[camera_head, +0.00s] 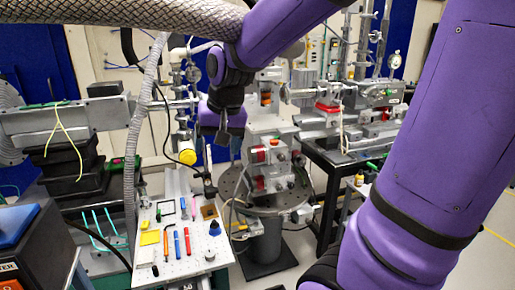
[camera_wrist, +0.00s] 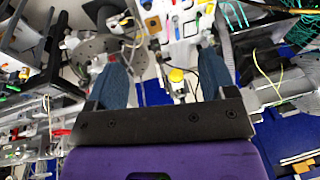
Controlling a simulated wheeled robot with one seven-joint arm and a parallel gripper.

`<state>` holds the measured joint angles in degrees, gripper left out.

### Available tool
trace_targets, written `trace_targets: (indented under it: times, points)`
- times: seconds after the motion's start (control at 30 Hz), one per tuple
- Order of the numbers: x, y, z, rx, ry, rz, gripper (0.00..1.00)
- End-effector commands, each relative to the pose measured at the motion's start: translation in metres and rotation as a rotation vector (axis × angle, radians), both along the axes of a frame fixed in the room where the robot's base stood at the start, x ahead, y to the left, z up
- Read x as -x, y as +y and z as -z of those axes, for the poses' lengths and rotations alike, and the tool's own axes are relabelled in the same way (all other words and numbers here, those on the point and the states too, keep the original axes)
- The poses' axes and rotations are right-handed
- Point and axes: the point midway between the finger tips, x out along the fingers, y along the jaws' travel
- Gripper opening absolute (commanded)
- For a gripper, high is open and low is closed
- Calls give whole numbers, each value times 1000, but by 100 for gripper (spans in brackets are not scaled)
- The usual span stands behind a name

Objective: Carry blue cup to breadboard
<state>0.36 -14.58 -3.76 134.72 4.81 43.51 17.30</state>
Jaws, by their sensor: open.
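The white perforated breadboard (camera_head: 178,268) lies low in front of me in the head view, with small items on it. A small dark blue object (camera_head: 214,228) stands at its right side; I cannot tell whether it is the blue cup. No other clear cup shows. My gripper (camera_head: 221,155) hangs in the air beyond the board, near the grey column equipment. In the wrist view my gripper (camera_wrist: 160,68) has its two fingers wide apart with nothing held between them. Part of the board shows upside down at the top of that view.
A yellow knob (camera_head: 187,157) and pipework stand behind the board. A round grey pedestal (camera_head: 266,238) is to its right, and a dark bench (camera_head: 335,158) with instruments lies further right. Black boxes (camera_head: 78,180) and a grey hose (camera_head: 135,150) crowd the left.

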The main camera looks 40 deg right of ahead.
Motion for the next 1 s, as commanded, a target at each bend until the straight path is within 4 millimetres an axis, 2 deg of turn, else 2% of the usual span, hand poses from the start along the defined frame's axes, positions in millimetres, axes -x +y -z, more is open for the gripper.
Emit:
trace_targets:
  times: [0.03,0.2,0.4,0.5,0.7,1.0]
  points:
    - [16,3,-10,13,-25,-37,77]
    - [65,10,-32,70,-84,-164,77]
    - [117,15,-44,146,-145,-296,77]
    - [135,17,-45,176,-163,-342,77]
    - [151,18,-46,205,-179,-383,77]
    - [152,18,-46,207,-180,-385,77]
